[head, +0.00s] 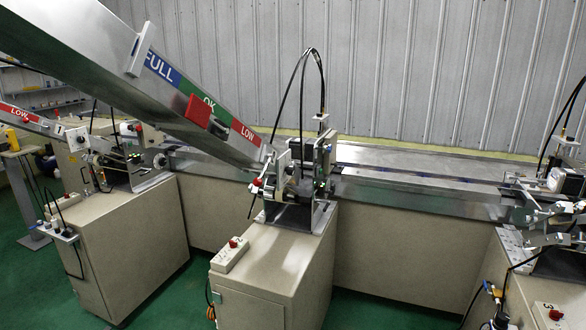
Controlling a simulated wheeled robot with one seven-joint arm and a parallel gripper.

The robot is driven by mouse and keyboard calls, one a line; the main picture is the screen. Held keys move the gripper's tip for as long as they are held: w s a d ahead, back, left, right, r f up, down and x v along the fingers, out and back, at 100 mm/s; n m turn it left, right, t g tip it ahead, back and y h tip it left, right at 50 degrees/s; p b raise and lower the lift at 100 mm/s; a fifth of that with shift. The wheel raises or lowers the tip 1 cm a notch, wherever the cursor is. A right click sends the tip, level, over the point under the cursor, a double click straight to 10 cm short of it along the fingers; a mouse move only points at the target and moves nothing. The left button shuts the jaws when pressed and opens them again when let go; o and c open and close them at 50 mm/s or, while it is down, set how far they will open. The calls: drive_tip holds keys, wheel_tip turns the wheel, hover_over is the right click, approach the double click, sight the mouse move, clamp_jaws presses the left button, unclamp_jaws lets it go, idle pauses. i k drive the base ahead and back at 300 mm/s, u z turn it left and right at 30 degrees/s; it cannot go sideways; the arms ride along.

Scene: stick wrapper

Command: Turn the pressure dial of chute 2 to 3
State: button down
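A long metal chute (95,58) slopes down from the upper left to a feeder mechanism (298,180) on the middle cabinet (283,262). Its side carries a blue FULL, green OK and red LOW strip, with a red block (199,111) near the OK mark. I cannot read a number on this chute, but it stands between a left station and a right cabinet marked 3. Small knobs and fittings show around the feeder, but I cannot tell which is the pressure dial or what it reads. My gripper is not in view.
A left station (122,240) has its own chute with a red LOW mark. A right station (545,290) is partly cut off. A metal conveyor (420,188) runs behind the cabinets. A control box with a red button (231,254) sits on the middle cabinet. Green floor shows between cabinets.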

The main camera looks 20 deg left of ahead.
sight(291, 170)
drive_tip(key=u, duration=1.15)
drive_tip(key=i, duration=1.65)
